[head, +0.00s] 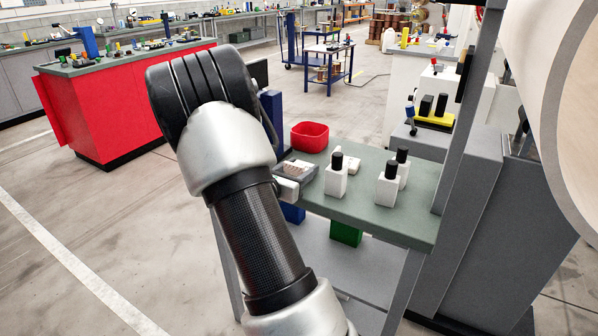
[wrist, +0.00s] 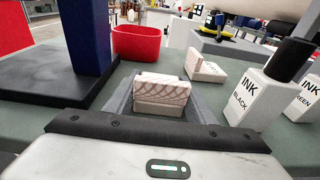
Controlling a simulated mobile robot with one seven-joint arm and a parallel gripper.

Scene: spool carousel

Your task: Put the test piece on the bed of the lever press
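A pale block with a wavy pinkish pattern (wrist: 162,92), perhaps the test piece, sits in a shallow grey tray-like shape (wrist: 208,110), centred ahead of my gripper in the wrist view. My gripper (head: 287,188) is low over the green bench, at the tray's near side; its white body fills the bottom of the wrist view. I cannot make out its fingertips, nor whether they touch the block. A blue column (wrist: 84,35) on a black base (wrist: 50,84), probably the lever press, stands to the left.
A second pale block (wrist: 205,68) lies behind on the right. A red bowl (head: 309,136) stands at the back. Ink bottles, including a black-ink one (wrist: 257,95), crowd the right. Open floor (head: 80,230) lies left of the green bench (head: 400,225).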

